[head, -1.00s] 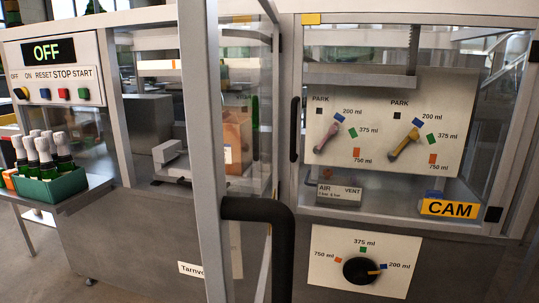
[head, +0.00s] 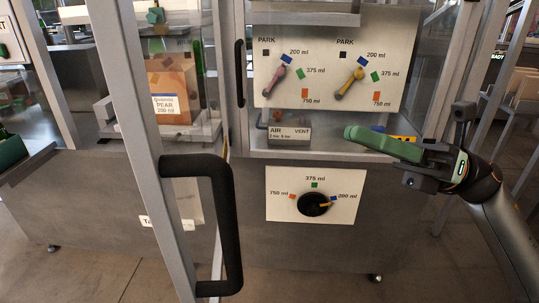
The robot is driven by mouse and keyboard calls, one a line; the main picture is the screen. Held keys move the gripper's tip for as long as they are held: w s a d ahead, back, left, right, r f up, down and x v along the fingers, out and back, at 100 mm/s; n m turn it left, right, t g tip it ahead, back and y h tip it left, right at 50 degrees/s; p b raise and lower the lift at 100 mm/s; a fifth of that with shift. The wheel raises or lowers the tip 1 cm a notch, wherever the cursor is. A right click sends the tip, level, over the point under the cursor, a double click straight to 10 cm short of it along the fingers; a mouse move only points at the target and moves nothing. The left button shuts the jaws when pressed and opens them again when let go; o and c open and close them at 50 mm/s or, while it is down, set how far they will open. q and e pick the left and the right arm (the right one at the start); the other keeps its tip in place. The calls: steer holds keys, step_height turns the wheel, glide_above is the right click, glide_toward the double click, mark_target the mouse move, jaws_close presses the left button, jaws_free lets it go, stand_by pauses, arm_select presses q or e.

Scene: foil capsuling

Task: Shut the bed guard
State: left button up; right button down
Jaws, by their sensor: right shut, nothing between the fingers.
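A glazed guard door with a grey metal frame (head: 150,130) stands swung open toward me at the left of centre. Its thick black handle (head: 232,230) is on the near edge and nothing holds it. I cannot tell from a label whether this door is the bed guard. My right gripper (head: 356,135), with green fingers, is shut and empty in front of the right-hand cabinet, to the right of the door handle and well apart from it. It hides most of the yellow CAM label (head: 403,138). My left gripper is not in view.
The right cabinet holds a panel with two levers (head: 274,80) (head: 350,82) and an AIR VENT box (head: 290,135). A black dial (head: 314,204) is below. A second black handle (head: 240,72) is on the cabinet frame. A brown box (head: 168,90) shows behind the door glass. Floor in front is free.

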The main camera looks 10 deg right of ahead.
steer(key=s+r+n+g+h, duration=0.2)
steer(key=s+n+h, duration=0.3)
steer(key=n, duration=0.2)
steer(key=s+a+p, duration=0.1)
steer(key=a+p, duration=0.3)
steer(key=a, duration=0.9)
steer(key=shift+f, duration=0.3)
steer(key=shift+s, duration=0.1)
